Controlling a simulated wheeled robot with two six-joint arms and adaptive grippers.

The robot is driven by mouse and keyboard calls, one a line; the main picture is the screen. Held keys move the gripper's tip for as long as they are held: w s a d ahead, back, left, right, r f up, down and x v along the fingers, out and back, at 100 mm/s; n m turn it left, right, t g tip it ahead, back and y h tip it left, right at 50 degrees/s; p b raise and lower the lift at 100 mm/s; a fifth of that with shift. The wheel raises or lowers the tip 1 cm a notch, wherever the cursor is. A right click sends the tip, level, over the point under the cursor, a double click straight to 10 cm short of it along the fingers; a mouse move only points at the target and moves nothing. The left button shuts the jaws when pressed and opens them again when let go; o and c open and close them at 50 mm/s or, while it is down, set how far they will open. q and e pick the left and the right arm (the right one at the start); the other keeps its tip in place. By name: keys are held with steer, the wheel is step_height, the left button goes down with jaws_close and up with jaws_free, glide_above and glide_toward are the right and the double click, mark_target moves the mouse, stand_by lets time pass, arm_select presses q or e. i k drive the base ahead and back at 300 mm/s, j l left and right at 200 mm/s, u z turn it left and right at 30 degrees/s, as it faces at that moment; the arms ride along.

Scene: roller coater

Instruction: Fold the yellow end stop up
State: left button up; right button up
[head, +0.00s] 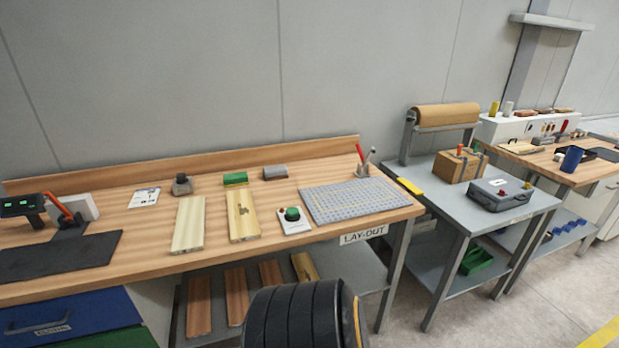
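A small yellow piece (410,187), which looks like the end stop, is at the left edge of the grey metal table (447,201). It looks like a flat bar lying low along that edge. It is small in the head view, so I cannot make out its hinge or exact tilt. Neither of my grippers shows in the head view.
A paper roll (446,115) on a stand, a cardboard box (459,167) and a grey case (499,195) are on the grey table. The wooden lay-out bench (150,253) stands left of it. Open floor (540,310) lies at front right.

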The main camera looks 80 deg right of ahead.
mark_target(411, 188)
steer(key=k+l+z, duration=0.15)
steer(key=z, duration=0.35)
steer(key=k+l+z, duration=0.25)
steer(key=z, duration=0.25)
steer(key=k+l+z, duration=0.2)
steer(key=l+z, duration=0.15)
steer(key=z, duration=0.15)
steer(key=k+l+z, duration=0.1)
steer(key=l+z, duration=0.25)
steer(key=z, duration=0.15)
